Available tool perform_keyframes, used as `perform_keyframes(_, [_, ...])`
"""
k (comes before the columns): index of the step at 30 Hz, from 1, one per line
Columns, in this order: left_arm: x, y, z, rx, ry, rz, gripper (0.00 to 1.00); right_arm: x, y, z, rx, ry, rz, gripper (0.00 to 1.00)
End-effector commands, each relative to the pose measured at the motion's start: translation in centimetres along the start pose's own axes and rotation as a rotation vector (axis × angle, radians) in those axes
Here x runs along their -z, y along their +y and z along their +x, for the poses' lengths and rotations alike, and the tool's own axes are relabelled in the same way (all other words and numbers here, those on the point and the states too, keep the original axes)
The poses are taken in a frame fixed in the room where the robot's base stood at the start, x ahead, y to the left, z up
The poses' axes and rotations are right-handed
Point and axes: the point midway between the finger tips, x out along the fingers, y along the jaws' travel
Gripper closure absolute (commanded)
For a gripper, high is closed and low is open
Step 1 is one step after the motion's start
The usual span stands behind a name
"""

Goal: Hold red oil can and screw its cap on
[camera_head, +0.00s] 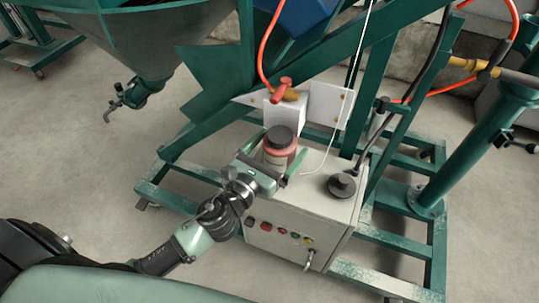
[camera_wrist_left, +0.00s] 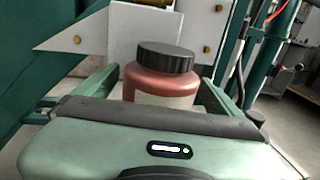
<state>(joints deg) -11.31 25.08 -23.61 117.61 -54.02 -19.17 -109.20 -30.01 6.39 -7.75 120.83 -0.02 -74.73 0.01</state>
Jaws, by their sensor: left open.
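The red oil can (camera_head: 278,158) stands upright on top of the light grey control box. It has a pale lower band, and a dark ridged cap (camera_head: 280,136) sits on its top; I cannot tell how tightly. My left gripper (camera_head: 285,142) is open, with one green finger on each side of the can. In the left wrist view the can (camera_wrist_left: 160,85) and its cap (camera_wrist_left: 167,58) stand between the spread fingers, with gaps visible at both sides. The can's lower part is hidden behind the gripper body. My right gripper is not in view.
The control box (camera_head: 290,222) has coloured buttons on its front. A round black fitting (camera_head: 342,186) stands on its right side. A white block (camera_head: 286,112) and plate with a red-handled valve (camera_head: 282,90) rise behind the can. Green frame beams (camera_head: 400,255) surround the box.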

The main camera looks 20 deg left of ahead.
Motion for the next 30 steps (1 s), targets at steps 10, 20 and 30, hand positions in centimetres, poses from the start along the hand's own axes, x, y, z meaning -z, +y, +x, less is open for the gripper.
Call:
perform_keyframes(10, [0.2,0.0,-6.0,0.0,0.004,-0.002,0.04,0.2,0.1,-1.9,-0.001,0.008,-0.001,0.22])
perform_keyframes(20, [0.2,0.0,-10.9,-0.001,0.0,-0.002,0.04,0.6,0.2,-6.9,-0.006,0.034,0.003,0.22])
perform_keyframes(30, [-0.1,0.0,-12.0,0.0,-0.001,0.001,0.04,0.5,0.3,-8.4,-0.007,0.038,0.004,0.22])
